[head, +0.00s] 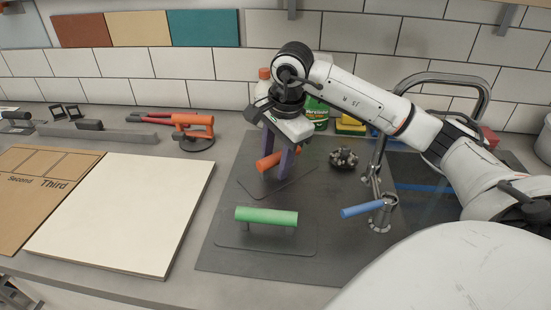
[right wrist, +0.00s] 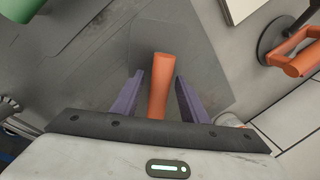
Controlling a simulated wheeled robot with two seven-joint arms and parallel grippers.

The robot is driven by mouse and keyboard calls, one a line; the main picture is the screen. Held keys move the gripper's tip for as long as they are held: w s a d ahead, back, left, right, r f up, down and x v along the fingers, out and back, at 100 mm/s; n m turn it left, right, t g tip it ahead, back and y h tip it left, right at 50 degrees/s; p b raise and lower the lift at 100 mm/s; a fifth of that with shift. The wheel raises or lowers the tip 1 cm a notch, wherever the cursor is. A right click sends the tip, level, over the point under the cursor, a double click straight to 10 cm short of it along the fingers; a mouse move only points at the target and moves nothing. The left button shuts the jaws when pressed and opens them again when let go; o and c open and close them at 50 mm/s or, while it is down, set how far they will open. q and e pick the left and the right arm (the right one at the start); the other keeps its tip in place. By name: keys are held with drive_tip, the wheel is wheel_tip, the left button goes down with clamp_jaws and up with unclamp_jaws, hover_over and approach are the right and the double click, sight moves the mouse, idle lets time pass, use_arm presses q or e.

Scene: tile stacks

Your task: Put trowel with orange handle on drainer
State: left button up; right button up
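In the right wrist view the orange handle (right wrist: 158,85) is between the open fingers (right wrist: 157,88), with a gap on both sides. A second trowel with a green handle (head: 266,216) lies nearer me. My left gripper is not in view.
A pale tile (head: 125,212) and a cardboard sheet (head: 40,190) lie at left. An orange tool (head: 192,128), bottles and a sponge (head: 350,127) are at the back.

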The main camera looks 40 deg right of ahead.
wheel_tip(320, 180, up, 12)
drive_tip(key=s+p, duration=0.1)
drive_tip(key=s, duration=0.1)
drive_tip(key=shift+s+a, duration=0.15)
idle(0.4)
